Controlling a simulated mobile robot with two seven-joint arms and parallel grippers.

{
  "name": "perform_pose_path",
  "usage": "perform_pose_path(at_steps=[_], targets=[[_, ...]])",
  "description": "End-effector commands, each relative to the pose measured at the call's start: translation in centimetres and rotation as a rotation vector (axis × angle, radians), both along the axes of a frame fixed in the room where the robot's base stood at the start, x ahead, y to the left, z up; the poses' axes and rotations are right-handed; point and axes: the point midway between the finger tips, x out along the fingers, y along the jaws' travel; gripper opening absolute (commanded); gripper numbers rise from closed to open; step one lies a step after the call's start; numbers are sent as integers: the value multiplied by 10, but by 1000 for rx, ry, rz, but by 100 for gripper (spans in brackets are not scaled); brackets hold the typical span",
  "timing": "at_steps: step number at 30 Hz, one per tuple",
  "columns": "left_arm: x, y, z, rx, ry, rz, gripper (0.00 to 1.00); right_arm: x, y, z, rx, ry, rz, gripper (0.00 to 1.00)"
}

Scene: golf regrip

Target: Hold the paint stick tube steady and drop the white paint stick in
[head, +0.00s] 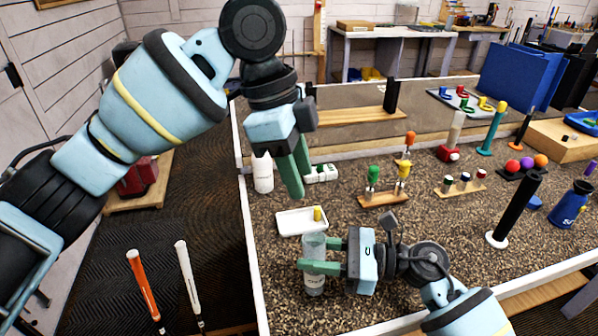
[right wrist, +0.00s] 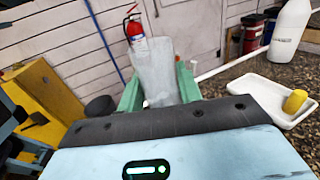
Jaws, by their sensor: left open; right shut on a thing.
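The clear paint stick tube (head: 314,282) stands upright near the front left of the bench. My right gripper (head: 310,254) is shut around its middle, reaching in from the right. In the right wrist view the tube (right wrist: 156,70) shows frosted between the green fingers. My left gripper (head: 302,184) is open and empty, pointing down above the bench behind the tube. A shallow white tray (head: 290,223) lies behind the tube, with a yellow piece (head: 317,213) at its right side; the yellow piece also shows in the right wrist view (right wrist: 294,101). I cannot make out a separate white paint stick.
A white bottle (head: 263,172) stands at the bench's left edge. A wooden block (head: 384,197) holds green and yellow handled tools. A black grip on a white base (head: 516,212) stands at right. Orange (head: 141,278) and white (head: 187,274) club grips stand off the bench's left side.

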Motion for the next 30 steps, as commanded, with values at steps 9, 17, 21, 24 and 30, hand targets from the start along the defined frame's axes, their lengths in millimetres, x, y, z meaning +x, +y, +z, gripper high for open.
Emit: perform_pose_path(at_steps=[9, 17, 21, 24, 30], targets=[[0, 0, 0, 0, 0, 0, 41, 0, 0, 0, 1, -1, 0, 12], [0, 0, 0, 0, 0, 0, 41, 0, 0, 0, 1, 0, 0, 45], [0, 0, 0, 0, 0, 0, 41, 0, 0, 0, 1, 0, 0, 60], [0, 0, 0, 0, 0, 0, 41, 0, 0, 0, 1, 0, 0, 60], [0, 0, 0, 0, 0, 0, 41, 0, -2, 0, 0, 0, -1, 60]])
